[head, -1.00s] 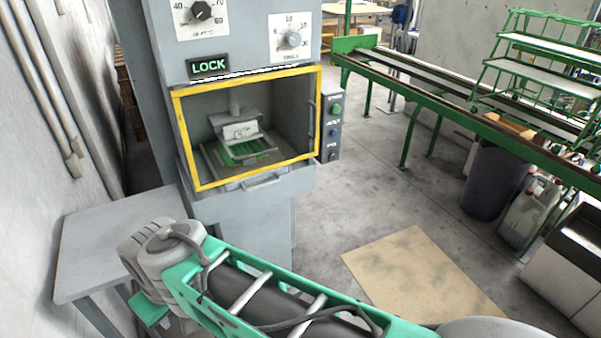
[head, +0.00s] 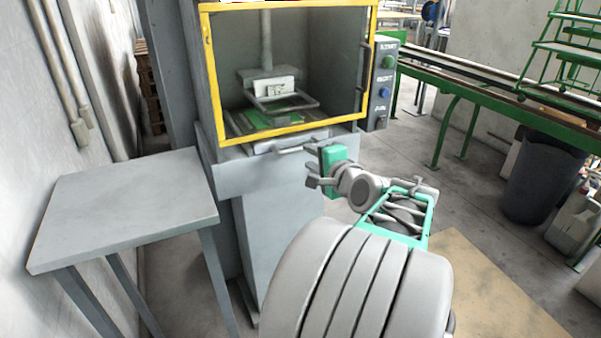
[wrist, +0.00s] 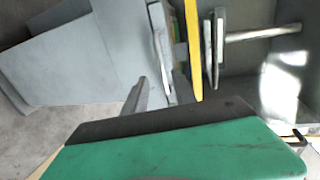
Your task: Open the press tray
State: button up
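The press tray (head: 292,141) is a grey drawer low in the press, under the yellow-framed window (head: 282,132). It sits pushed in, with a grey bar handle (head: 296,149) on its front. My gripper (head: 312,173) is just right of and slightly below the handle in the head view, its fingers pointing left. In the wrist view the two fingers of my gripper (wrist: 159,88) are apart, with the grey handle and tray front (wrist: 158,40) just beyond the tips. I cannot tell whether they touch. A green piece (head: 270,118) lies inside under the press head (head: 275,84).
A grey side table (head: 125,205) stands left of the press, its top bare. A control box with buttons (head: 382,90) is on the press's right side. A green-framed conveyor (head: 480,90) and a dark bin (head: 543,180) stand further right. Floor in front of the press is partly hidden by my arm.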

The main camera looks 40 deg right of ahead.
aim_at(300, 149)
jog(key=x, duration=0.7)
jog(key=shift+w+d+r, duration=0.15)
jog(key=shift+w+d, duration=0.1)
jog(key=shift+d, duration=0.05)
jog(key=shift+c, duration=0.5)
grip_shut()
dwell(0.5)
